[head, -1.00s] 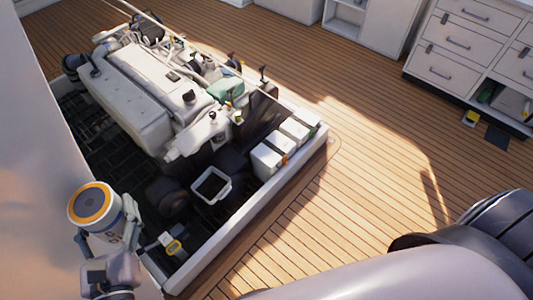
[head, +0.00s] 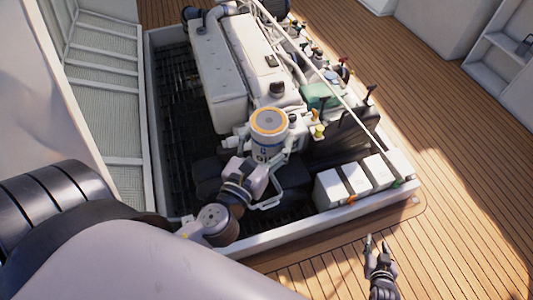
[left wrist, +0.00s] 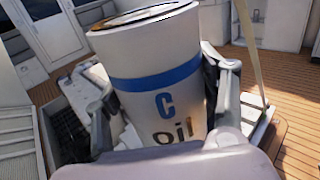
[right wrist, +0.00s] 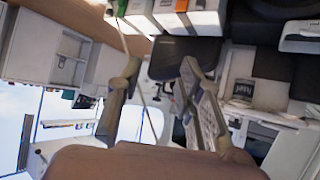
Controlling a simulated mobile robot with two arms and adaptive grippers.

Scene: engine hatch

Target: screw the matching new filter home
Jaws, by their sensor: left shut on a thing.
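My left gripper (head: 262,168) is shut around the sides of a white filter (head: 268,148). The filter has a blue band and is lettered "C oil", as the left wrist view shows (left wrist: 165,85). It is about upright, with an orange ring on its top face. In the head view it overlaps the near end of the white engine (head: 232,70); I cannot tell whether it touches the engine. No filter mount can be made out. My right gripper (head: 378,247) is open and empty above the deck, outside the hatch; its spread fingers show in the right wrist view (right wrist: 158,90).
White boxes (head: 330,190) stand in a row along the hatch's right near edge. A white-rimmed open pan (head: 266,205) lies partly hidden behind my left gripper. The pale hatch coaming (head: 285,236) borders the dark bay. The wooden deck (head: 450,170) to the right is clear.

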